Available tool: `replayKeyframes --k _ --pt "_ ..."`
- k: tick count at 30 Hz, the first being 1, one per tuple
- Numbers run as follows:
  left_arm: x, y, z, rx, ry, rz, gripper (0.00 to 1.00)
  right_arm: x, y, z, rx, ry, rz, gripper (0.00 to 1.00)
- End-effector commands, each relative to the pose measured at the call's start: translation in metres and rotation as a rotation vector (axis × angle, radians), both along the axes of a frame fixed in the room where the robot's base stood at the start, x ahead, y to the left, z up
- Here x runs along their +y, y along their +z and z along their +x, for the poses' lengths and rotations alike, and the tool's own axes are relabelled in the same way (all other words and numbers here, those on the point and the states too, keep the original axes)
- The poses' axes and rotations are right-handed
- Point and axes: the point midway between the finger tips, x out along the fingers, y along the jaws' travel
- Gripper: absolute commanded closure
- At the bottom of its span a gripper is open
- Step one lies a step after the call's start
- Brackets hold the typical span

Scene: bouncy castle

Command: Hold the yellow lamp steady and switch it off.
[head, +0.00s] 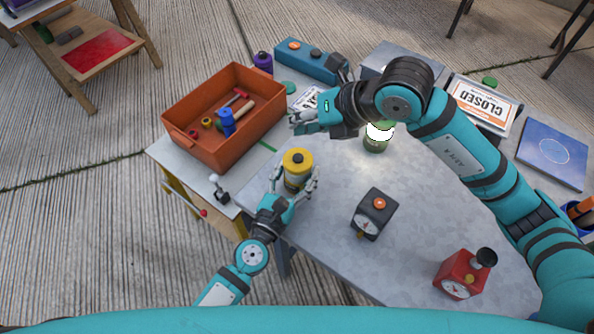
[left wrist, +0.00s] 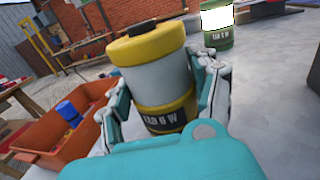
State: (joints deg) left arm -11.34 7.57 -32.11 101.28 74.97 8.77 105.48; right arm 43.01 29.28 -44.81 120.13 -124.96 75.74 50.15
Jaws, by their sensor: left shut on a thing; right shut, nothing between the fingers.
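The yellow lamp (head: 298,162) stands near the left edge of the grey table, with a yellow top, a dark button and a grey, unlit middle. In the left wrist view the lamp (left wrist: 158,75) fills the centre. My left gripper (head: 300,187) is shut around its lower body, one finger on each side; the fingers also show in the left wrist view (left wrist: 165,100). My right gripper (head: 297,122) is shut and empty, a little above and behind the lamp in the head view, apart from it.
An orange crate (head: 178,128) with tools is at the left. A black timer (head: 373,213) and a red device (head: 460,275) stand on the table. A teal box (head: 305,62) lies at the back.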

Motion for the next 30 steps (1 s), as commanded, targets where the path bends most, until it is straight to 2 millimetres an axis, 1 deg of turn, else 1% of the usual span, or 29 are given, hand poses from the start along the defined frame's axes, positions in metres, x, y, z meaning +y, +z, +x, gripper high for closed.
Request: replayKeyframes --k 2,3,6,9,17,20,23,30 --pt "0.000 0.000 0.000 0.000 0.000 0.000 0.86 0.000 0.000 0.000 0.000 0.000 0.000 1.00" --pt "0.000 0.000 0.000 0.000 0.000 0.000 0.35 0.000 0.000 0.000 0.000 0.000 0.000 1.00" --pt "0.000 0.000 0.000 0.000 0.000 0.000 0.22 0.000 0.000 0.000 0.000 0.000 0.000 1.00" --pt "0.000 0.000 0.000 0.000 0.000 0.000 0.11 0.000 0.000 0.000 0.000 0.000 0.000 1.00" --pt "0.000 0.000 -0.001 0.000 0.000 0.000 0.11 0.000 0.000 0.000 0.000 0.000 0.000 1.00" --pt "0.003 0.000 -0.005 0.000 0.000 0.002 0.11 0.000 0.000 0.000 0.000 0.000 0.000 1.00" --pt "0.008 -0.001 -0.018 0.002 -0.001 0.003 0.11 0.000 0.000 0.000 0.000 0.000 0.000 1.00" --pt "0.030 -0.001 -0.066 0.002 -0.004 0.005 0.11 0.000 0.000 0.000 0.000 0.000 0.000 1.00"
